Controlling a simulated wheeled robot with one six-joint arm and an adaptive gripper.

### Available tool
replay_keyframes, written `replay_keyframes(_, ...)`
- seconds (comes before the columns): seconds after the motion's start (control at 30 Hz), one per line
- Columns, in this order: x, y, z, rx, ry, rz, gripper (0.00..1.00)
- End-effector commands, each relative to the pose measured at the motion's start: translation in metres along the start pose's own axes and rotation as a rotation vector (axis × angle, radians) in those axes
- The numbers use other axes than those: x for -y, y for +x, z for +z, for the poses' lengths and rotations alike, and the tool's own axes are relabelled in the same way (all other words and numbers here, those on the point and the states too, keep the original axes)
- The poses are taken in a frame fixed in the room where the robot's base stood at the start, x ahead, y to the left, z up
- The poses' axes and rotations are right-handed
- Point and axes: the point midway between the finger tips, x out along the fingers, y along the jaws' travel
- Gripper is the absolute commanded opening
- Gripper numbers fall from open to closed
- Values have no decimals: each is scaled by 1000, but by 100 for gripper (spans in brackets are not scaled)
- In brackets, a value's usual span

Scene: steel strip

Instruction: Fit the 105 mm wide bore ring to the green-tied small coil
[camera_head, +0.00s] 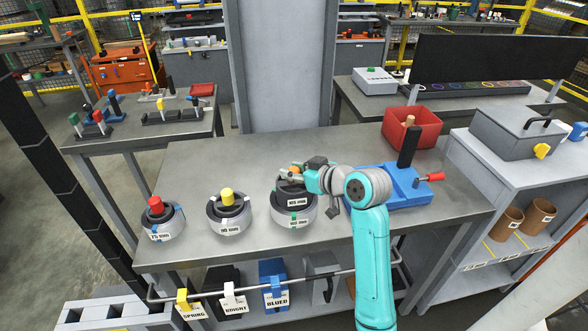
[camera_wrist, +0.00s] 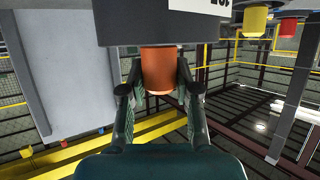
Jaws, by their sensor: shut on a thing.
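The green-tied coil (camera_head: 293,217) is a grey steel ring of strip standing on the bench, third from the left. A black bore ring (camera_head: 291,191), with a label that seems to read 105 mm, is at the top of its bore. I cannot tell whether the ring is seated or held just above. My gripper (camera_head: 296,172) is above the coil, its fingers closed on the ring's orange knob. In the wrist view, my gripper (camera_wrist: 160,88) has both fingers beside the orange knob (camera_wrist: 158,70); the black ring body (camera_wrist: 130,25) shows with part of its label. The coil is hidden there.
To the left stand a white-tied coil (camera_head: 229,219) with a yellow-knobbed ring and a blue-tied coil (camera_head: 160,223) with a red-knobbed ring. A blue fixture (camera_head: 398,187) and a red bin (camera_head: 427,131) are at the right. The bench (camera_head: 255,160) is clear behind the coils.

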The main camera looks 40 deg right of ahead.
Motion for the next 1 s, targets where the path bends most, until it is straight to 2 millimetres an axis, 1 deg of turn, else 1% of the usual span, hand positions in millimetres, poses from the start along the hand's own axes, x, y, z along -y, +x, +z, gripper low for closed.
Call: replay_keyframes(1.0,0,8,20,1,0,0,0)
